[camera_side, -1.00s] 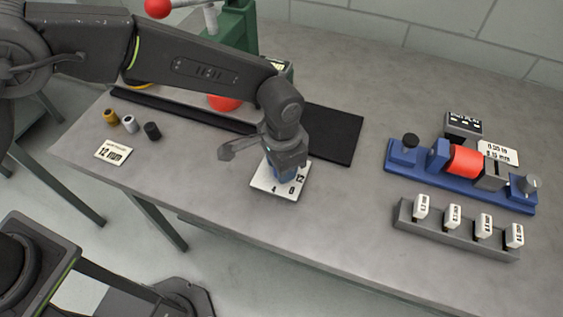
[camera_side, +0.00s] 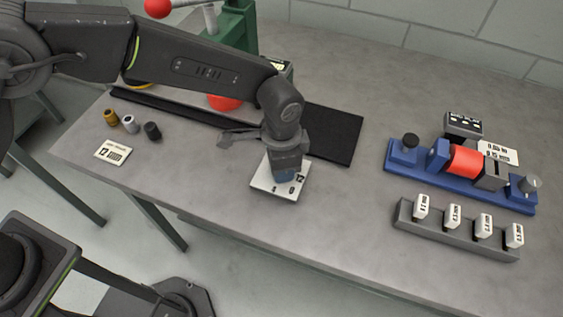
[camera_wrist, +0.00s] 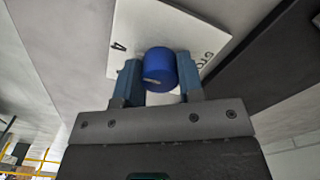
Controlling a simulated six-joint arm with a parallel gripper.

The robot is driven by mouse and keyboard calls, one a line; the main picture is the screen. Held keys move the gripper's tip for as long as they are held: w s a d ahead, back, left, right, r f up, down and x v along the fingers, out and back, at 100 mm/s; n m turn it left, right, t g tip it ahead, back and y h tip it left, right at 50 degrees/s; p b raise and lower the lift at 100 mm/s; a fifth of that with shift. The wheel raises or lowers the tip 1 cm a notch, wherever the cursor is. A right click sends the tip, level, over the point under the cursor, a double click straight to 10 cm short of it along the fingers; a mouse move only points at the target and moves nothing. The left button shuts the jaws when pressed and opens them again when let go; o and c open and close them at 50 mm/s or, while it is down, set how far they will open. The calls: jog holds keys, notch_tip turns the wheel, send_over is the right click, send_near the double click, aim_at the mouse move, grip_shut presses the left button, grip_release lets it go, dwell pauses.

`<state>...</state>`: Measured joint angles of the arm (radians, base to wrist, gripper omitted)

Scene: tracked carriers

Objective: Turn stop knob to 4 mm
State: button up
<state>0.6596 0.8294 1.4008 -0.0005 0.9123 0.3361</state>
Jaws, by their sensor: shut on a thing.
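The stop knob (camera_wrist: 161,68) is a blue round knob with a pale pointer mark, seen in the wrist view between my fingers. It sits on a white dial plate (camera_wrist: 189,28) with printed figures; a 4 shows at the left in the wrist view. In the side view the plate (camera_side: 262,182) lies on the table and my gripper (camera_side: 286,176) is right over it, pointing down. The gripper is shut on the knob, one blue finger on each side. In the side view the knob is hidden by the gripper. The pale mark points toward the lower left in the wrist view.
A black mat (camera_side: 334,135) lies behind the plate. A blue fixture with a red cylinder (camera_side: 466,161) and a grey rack (camera_side: 455,231) of white tags stand at right. Small bushings (camera_side: 130,124) and a "12 mm" card (camera_side: 113,152) are at left. Bare table lies between plate and rack.

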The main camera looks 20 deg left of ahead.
jog(key=o, duration=0.9)
jog(key=shift+r, duration=0.1)
notch_tip(320, 180, up, 14)
jog(key=shift+f, duration=0.15)
